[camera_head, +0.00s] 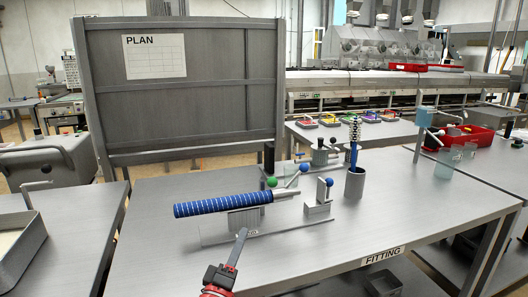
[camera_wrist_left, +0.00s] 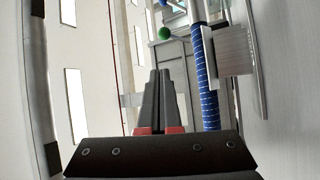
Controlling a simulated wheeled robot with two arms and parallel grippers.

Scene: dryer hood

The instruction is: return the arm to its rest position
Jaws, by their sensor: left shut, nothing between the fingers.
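My left gripper (camera_head: 242,233) is low in the middle of the head view, in front of the near edge of the fixture on the table. Its fingers are together and empty. They also show shut in the left wrist view (camera_wrist_left: 160,74), with the blue ribbed rod (camera_wrist_left: 207,90) to their right. In the head view this blue rod (camera_head: 222,205) lies level on a grey block, beyond my gripper and apart from it. My right gripper is not in view.
The grey table (camera_head: 390,215) marked FITTING carries a clear base plate, a block with a blue ball (camera_head: 318,195) and a cup (camera_head: 355,183) holding a blue-handled tool. A grey board (camera_head: 190,105) marked PLAN stands behind. The table's front right is clear.

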